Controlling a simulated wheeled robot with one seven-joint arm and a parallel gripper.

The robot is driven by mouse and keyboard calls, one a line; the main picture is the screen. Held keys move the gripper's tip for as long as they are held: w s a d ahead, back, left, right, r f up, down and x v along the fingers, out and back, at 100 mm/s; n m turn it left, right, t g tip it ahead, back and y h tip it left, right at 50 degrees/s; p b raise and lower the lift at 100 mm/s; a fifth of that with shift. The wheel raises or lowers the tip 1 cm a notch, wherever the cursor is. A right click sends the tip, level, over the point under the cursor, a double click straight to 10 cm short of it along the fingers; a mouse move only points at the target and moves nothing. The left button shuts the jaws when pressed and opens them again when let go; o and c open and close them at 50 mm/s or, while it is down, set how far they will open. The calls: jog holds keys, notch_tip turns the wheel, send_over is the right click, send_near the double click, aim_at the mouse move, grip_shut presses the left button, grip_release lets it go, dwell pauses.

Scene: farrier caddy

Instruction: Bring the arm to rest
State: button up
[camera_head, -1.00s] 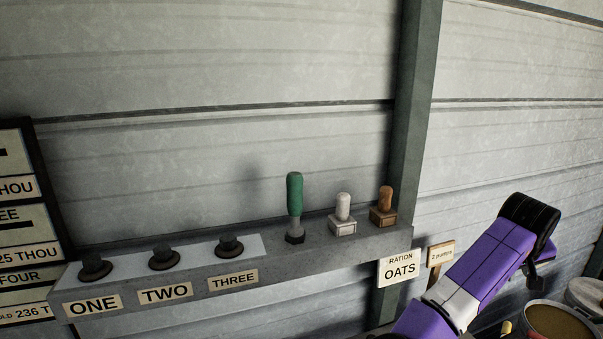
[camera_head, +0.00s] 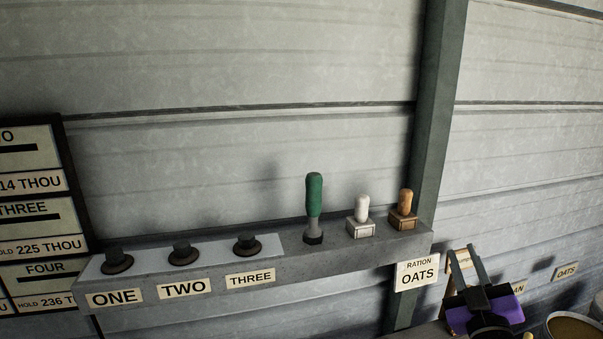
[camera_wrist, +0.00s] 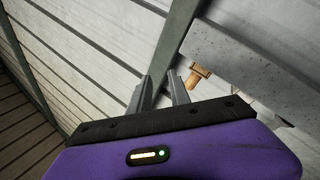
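My gripper (camera_head: 460,252) is low at the right in the head view, below and to the right of the shelf's end. Its two grey fingers stand apart in the wrist view (camera_wrist: 160,84), with nothing held between them. A purple part of my arm (camera_head: 505,310) shows just below it. The grey shelf (camera_head: 370,248) carries a green-handled tool (camera_head: 314,195), a white-handled stamp (camera_head: 361,208) and an orange-brown-handled stamp (camera_head: 405,202), all upright and apart from the gripper. An orange-brown piece (camera_wrist: 197,75) shows just right of the fingers in the wrist view.
Three dark knobs (camera_head: 184,252) sit on the shelf's left part above labels ONE, TWO and THREE. A dark green post (camera_head: 436,110) rises behind the shelf's right end. A RATION OATS sign (camera_head: 417,273) hangs beside the gripper. A round tub (camera_head: 575,328) stands lower right.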

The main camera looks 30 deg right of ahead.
jog(key=s+a+f+n+t+y, duration=0.25)
jog(key=a+f+y, duration=0.25)
jog(key=a, duration=0.7)
jog(key=s+a+f+m+g+y, duration=0.1)
jog(key=s+a+f+g+y, duration=0.1)
jog(key=s+a+f, duration=0.4)
jog(key=s+a+f+g+y, duration=0.2)
jog(key=s+a+f+y, duration=0.3)
jog(key=s+a, duration=0.8)
jog(key=s, duration=0.4)
jog(key=shift+s+a+f+m+y, duration=0.2)
jog(key=shift+a+f+m+y, duration=0.1)
jog(key=shift+a+f+m, duration=0.1)
jog(key=shift+g, duration=0.25)
